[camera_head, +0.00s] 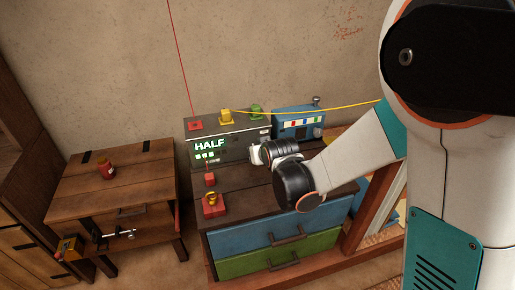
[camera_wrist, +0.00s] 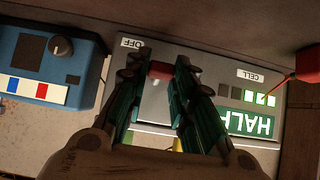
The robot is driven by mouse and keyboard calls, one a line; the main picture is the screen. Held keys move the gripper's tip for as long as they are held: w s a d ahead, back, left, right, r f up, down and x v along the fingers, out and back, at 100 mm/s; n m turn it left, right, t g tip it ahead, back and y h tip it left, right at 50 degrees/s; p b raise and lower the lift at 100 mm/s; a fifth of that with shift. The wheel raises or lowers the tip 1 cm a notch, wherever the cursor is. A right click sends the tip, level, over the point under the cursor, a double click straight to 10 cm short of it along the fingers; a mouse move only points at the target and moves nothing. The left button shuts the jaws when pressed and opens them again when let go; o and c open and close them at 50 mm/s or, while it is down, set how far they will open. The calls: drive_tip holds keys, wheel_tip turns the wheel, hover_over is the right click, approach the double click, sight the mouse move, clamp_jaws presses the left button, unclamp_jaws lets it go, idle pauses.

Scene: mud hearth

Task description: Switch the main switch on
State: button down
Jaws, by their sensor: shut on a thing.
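The grey metal box (camera_head: 230,128) with a green HALF display (camera_head: 209,145) stands on the dresser. In the wrist view its panel (camera_wrist: 205,80) appears upside down, with HALF, CELL and OFF labels. A red switch piece (camera_wrist: 160,70), apparently the main switch, sits beside the OFF label (camera_wrist: 131,43). My gripper (camera_wrist: 158,74) has its two dark green fingers on either side of this red piece and is shut on it. In the head view my gripper (camera_head: 257,155) is at the front right of the box; the switch is hidden there.
A blue device (camera_head: 298,123) with a dark knob (camera_wrist: 62,47) stands close beside the box. A red block (camera_head: 210,179) and a red base with a yellow ring (camera_head: 214,206) lie in front. A wooden cabinet (camera_head: 110,185) with a red jar (camera_head: 107,169) stands left.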

drive_tip(key=r+g+p, duration=0.1)
drive_tip(key=r+g+h+p, duration=0.1)
drive_tip(key=g+p, duration=0.1)
drive_tip(key=shift+w+a+p, duration=0.1)
drive_tip(key=shift+w+p, duration=0.2)
drive_tip(key=shift+w, duration=0.05)
drive_tip(key=shift+w+a+r+g+h+p, duration=0.1)
drive_tip(key=shift+w+r+g+h+p, duration=0.15)
drive_tip(key=shift+g+p, duration=0.45)
drive_tip(key=shift+w+a+r+g+h+p, duration=0.15)
drive_tip(key=shift+r+g+p, duration=0.15)
drive_tip(key=shift+g, duration=0.8)
drive_tip(key=shift+d, duration=0.1)
drive_tip(key=c, duration=1.4)
unclamp_jaws()
drive_tip(key=shift+f, duration=0.1)
drive_tip(key=shift+o, duration=0.2)
drive_tip(key=v, duration=1.2)
